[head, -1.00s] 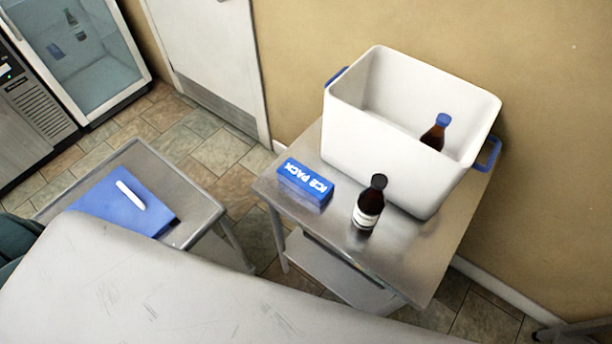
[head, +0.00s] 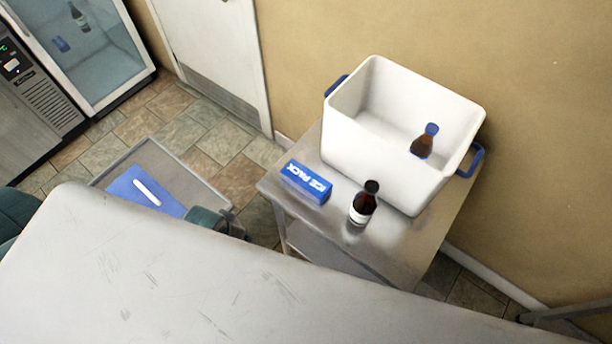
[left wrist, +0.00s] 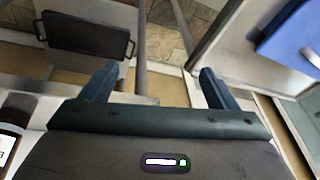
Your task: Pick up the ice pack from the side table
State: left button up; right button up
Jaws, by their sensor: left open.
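The ice pack (head: 306,182), a blue box with white lettering, lies near the left corner of the metal side table (head: 400,246). A dark bottle (head: 363,204) with a white label stands to its right, and a white bin (head: 385,165) stands behind. My left gripper (left wrist: 155,82) is open in the left wrist view, with nothing between its fingers. In the head view, a teal part, seemingly of my left arm, shows left of the side table, apart from the ice pack; its fingers are hidden there. I cannot make out the ice pack in the left wrist view. My right gripper is not in view.
A pale scratched surface (head: 180,280) fills the foreground and hides what lies behind it. A smaller cart (head: 185,165) holds a blue flat item (head: 130,185) with a white stick on it. The bin holds a blue-capped bottle (head: 424,142). A glass-door fridge (head: 85,60) stands far left.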

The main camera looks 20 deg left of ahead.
pick_arm(q)
notch_tip(320, 180, up, 9)
jog(key=n+p, duration=0.1)
jog(key=p, duration=0.1)
jog(key=n+g+h, duration=0.2)
jog(key=n+g, duration=0.2)
jog(key=n, duration=0.9)
send_near(306, 177)
jog(key=shift+s+a+f, duration=0.15)
jog(key=shift+s+a, duration=0.05)
jog(key=shift+s, duration=0.4)
jog(key=shift+w+d+n, duration=0.25)
jog(key=shift+n, duration=0.05)
jog(key=shift+s+f+b, duration=0.1)
jog(key=shift+f+b, duration=0.1)
jog(key=shift+b, duration=0.5)
notch_tip(306, 177, down, 2)
jog(key=shift+d+b, duration=0.15)
jog(key=shift+b, duration=0.9)
jog(key=f, duration=0.2)
jog(key=shift+d+f+p, duration=0.2)
jog(key=shift+f+p, duration=0.35)
jog(key=shift+p, duration=0.05)
notch_tip(306, 177, down, 4)
jog(key=shift+d+f+p, duration=0.1)
jog(key=shift+f+p, duration=0.05)
jog(key=shift+p, duration=0.85)
jog(key=shift+f, duration=0.25)
jog(key=shift+r, duration=0.1)
jog(key=c, duration=1.3)
